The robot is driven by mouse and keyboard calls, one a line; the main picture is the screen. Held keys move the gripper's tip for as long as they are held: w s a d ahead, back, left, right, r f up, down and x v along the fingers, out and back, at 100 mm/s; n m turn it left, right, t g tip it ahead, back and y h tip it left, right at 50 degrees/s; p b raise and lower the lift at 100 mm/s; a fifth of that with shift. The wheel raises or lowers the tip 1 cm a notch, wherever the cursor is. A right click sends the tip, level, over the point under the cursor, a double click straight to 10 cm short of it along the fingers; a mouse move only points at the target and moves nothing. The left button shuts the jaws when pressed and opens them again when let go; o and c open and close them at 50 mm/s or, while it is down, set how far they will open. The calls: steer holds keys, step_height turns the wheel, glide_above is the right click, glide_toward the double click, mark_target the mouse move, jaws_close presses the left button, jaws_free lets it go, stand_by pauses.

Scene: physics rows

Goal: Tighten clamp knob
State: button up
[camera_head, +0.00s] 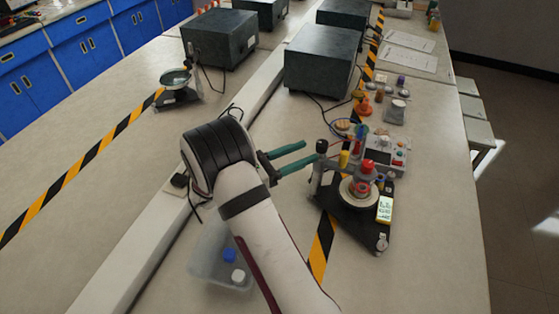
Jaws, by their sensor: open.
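An apparatus on a black base (367,226) stands on the bench right of centre. It carries a round pale disc part with a red knob (367,167) on top. A small dark knob (322,145) sits on top of a grey post at its left side. I cannot tell for sure which of these is the clamp knob. My gripper (311,151) has two green fingers, spread apart and pointing right toward the post. Nothing shows between them. The fingertips are close to the post; whether they touch it is unclear.
A clear bin (205,261) with blue and white caps is partly behind my arm. A control box (386,155) and several small coloured parts stand behind the apparatus. Dark boxes (322,60) stand farther back. A raised pale rail (130,262) runs along the bench; the bench left of it is mostly clear.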

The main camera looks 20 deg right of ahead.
mark_target(317, 148)
steer(key=a, duration=1)
steer(key=d, duration=1.6)
steer(key=shift+w+f, duration=0.1)
steer(key=shift+w, duration=0.1)
steer(key=shift+c, duration=0.2)
jaws_close()
